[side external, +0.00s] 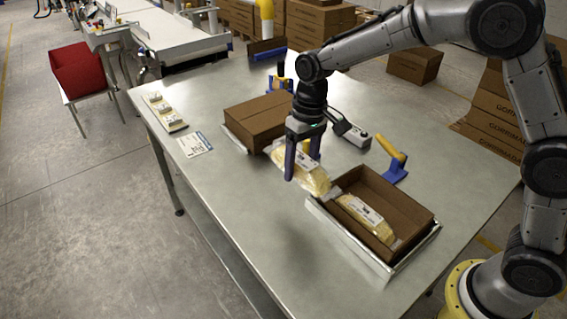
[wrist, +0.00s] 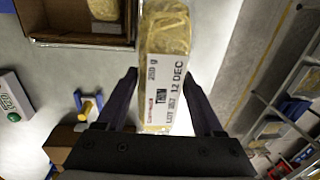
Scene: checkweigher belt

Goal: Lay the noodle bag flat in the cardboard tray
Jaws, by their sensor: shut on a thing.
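A clear noodle bag with yellow contents and a white label (side external: 313,180) is held above the table. In the wrist view the held bag (wrist: 166,35) runs lengthwise between the fingers, its label reading 250 g and 12 DEC. My gripper (side external: 302,167) points down and is shut on it; it also shows in the wrist view (wrist: 160,74). An open cardboard tray (side external: 409,204) stands just right of the held bag, and the wrist view shows its wall (wrist: 80,39) at the upper left. Another noodle bag (side external: 364,213) lies inside that tray.
A second cardboard box (side external: 257,119) stands behind and left of my gripper. The table's front left (side external: 225,190) is clear.

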